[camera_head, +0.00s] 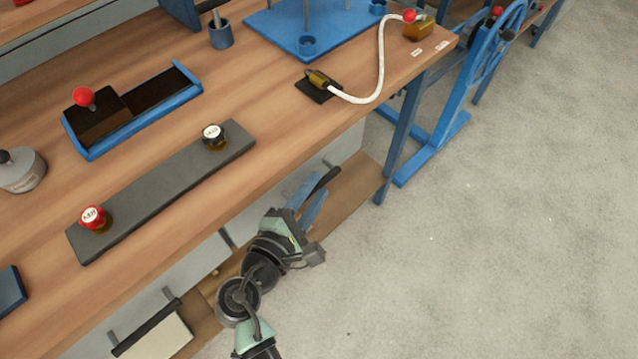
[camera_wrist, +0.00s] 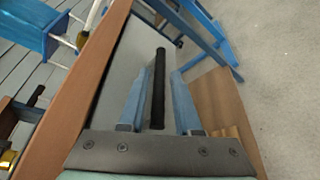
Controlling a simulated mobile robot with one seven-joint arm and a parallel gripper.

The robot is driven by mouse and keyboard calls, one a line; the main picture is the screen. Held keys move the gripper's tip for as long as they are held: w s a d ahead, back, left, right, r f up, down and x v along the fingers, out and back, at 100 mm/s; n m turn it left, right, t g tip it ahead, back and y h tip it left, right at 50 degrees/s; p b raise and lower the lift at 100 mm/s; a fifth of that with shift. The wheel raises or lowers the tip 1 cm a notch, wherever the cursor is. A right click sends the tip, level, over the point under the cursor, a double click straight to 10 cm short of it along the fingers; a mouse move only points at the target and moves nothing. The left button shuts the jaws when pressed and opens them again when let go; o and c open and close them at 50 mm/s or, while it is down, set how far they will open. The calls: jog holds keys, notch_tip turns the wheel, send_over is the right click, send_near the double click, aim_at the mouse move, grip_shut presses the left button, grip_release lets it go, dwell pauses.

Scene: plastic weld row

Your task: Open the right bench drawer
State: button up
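The right bench drawer shows as a pale grey front under the worktop in the wrist view (camera_wrist: 130,58). Its black bar handle (camera_wrist: 158,90) runs lengthwise between my gripper's two blue fingers (camera_wrist: 162,72). The fingers are open, one on each side of the bar, with a visible gap on both sides. In the head view my gripper (camera_head: 311,192) is below the bench's front edge, at the black handle (camera_head: 329,176), which the fingers partly hide. I cannot tell how deep the bar sits between the fingers. I see no gap showing the drawer pulled out.
The wooden bench top (camera_head: 270,125) overhangs the drawers. Another drawer with a black handle (camera_head: 147,327) is at lower left. A wooden lower shelf (camera_head: 350,190) and a blue bench leg (camera_head: 400,125) are near my gripper. The concrete floor (camera_head: 480,250) to the right is clear.

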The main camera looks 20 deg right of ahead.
jog(key=shift+x, duration=1.15)
grip_shut()
jog(key=shift+a, duration=0.1)
dwell(0.5)
